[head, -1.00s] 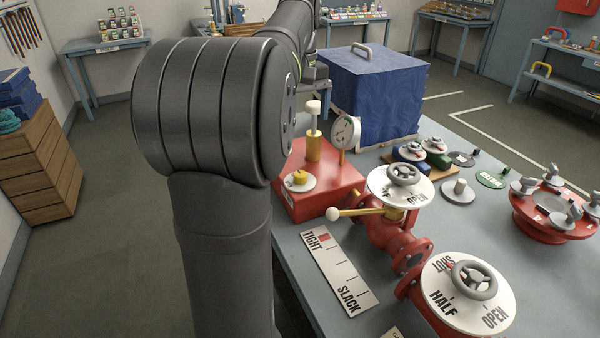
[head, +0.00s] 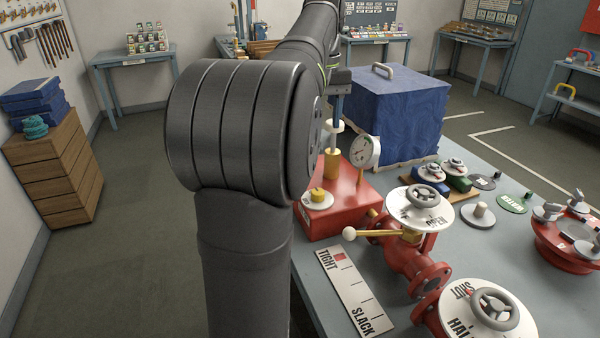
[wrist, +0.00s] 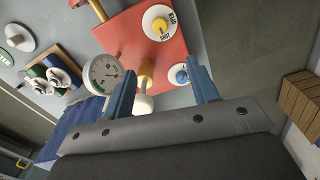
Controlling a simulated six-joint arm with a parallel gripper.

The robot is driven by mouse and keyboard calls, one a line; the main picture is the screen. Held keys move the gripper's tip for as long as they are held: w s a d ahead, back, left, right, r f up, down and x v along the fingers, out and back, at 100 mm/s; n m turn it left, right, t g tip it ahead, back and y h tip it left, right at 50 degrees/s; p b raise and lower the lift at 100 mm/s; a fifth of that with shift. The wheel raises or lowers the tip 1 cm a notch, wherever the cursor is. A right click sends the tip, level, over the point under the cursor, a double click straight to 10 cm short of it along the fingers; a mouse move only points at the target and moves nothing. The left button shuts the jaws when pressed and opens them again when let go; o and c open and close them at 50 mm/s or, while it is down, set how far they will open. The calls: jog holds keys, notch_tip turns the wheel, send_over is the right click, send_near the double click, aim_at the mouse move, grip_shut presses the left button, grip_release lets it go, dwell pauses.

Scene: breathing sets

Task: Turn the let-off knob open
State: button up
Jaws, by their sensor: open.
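The red box (head: 345,209) stands on the bench. It carries a yellow knob (head: 318,195) on a white dial, a yellow-and-white plunger (head: 331,163) and a round gauge (head: 365,151). In the wrist view the yellow knob (wrist: 160,27) shows beyond my fingertips, with small lettering on its dial, partly unreadable. A blue knob (wrist: 181,76) on a white disc shows near the right finger. I cannot tell for sure which knob is the let-off. My gripper (wrist: 161,70) is open, its blue fingers above the box, with the plunger's white top (wrist: 143,104) between them in the picture.
A red valve with a lever (head: 390,233) and handwheel (head: 423,196), and another handwheel (head: 495,309), stand right of the box. A blue draped block (head: 390,110) is behind. A TIGHT–SLACK plate (head: 350,287) lies in front. The floor at left is clear.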

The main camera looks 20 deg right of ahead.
jog(key=m, duration=1.8)
send_near(318, 191)
notch_tip(318, 191, down, 9)
jog(key=shift+r, duration=0.1)
jog(key=c, duration=1)
